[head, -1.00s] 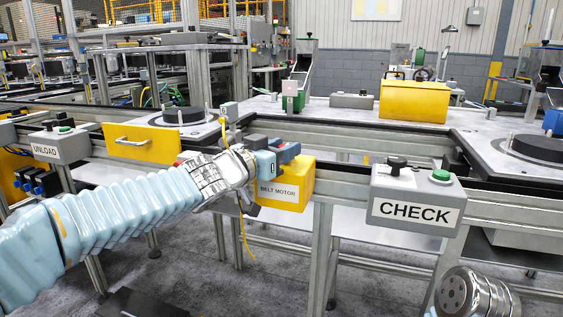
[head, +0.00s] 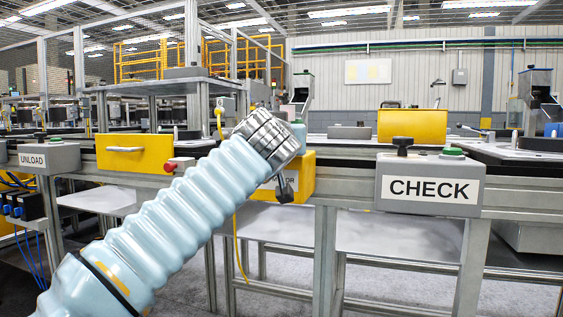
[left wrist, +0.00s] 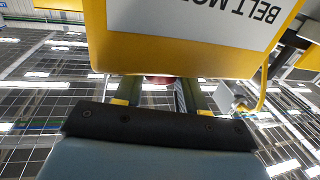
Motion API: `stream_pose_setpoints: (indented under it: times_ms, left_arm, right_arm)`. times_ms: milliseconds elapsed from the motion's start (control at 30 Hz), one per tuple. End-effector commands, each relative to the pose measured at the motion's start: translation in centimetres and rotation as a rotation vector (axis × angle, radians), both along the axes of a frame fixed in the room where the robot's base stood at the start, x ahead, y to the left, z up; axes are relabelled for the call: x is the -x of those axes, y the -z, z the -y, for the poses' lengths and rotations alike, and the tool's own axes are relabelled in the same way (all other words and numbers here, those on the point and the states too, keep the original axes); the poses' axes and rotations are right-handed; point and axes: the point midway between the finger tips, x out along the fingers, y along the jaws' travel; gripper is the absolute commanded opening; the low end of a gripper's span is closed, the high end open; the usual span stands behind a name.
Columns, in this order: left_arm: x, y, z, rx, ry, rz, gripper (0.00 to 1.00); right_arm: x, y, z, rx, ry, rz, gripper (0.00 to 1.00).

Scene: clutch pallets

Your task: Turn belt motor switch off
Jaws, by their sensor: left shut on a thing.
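The yellow belt motor box (head: 306,172) hangs on the conveyor rail right of centre in the head view, its label mostly covered by my left arm. In the left wrist view the box (left wrist: 170,40) fills the top, with its label upside down. My left gripper (left wrist: 158,88) is directly at the box's edge. Its fingers close on a small red part (left wrist: 158,80), apparently the switch handle, mostly hidden behind the box. In the head view my left wrist hides the fingers. A dark knob-like part (head: 284,190) shows below the wrist; I cannot tell what it belongs to. My right gripper is out of view.
The grey CHECK box (head: 428,185) with a black knob and green button is to the right. The UNLOAD box (head: 48,157) and a yellow drawer front (head: 135,160) are to the left. A red button (head: 170,168) sits close to my left arm.

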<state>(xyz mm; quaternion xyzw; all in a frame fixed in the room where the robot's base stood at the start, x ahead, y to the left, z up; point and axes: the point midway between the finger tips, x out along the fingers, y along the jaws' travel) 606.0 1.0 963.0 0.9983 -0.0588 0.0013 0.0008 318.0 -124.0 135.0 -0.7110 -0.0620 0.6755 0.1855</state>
Motion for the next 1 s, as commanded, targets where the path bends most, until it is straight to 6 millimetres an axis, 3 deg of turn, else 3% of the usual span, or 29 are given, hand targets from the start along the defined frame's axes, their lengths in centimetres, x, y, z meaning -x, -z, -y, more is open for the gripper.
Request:
stream_pose_setpoints:
  times_ms: [67,267,700,1000]
  left_arm:
    - [0.0,0.3,0.6,-0.003,-0.071,0.000,0.10]
    - [0.0,-0.3,0.8,-0.004,-0.262,-0.001,0.10]
    - [-0.3,-0.8,1.2,-0.005,-0.647,-0.001,0.10]
    - [-0.5,-0.6,1.3,-0.003,-0.805,0.000,0.10]
  right_arm:
    - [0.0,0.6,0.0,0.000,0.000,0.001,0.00]
    - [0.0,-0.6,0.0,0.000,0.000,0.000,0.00]
    - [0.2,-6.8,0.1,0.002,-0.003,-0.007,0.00]
    - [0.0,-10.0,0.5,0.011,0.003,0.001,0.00]
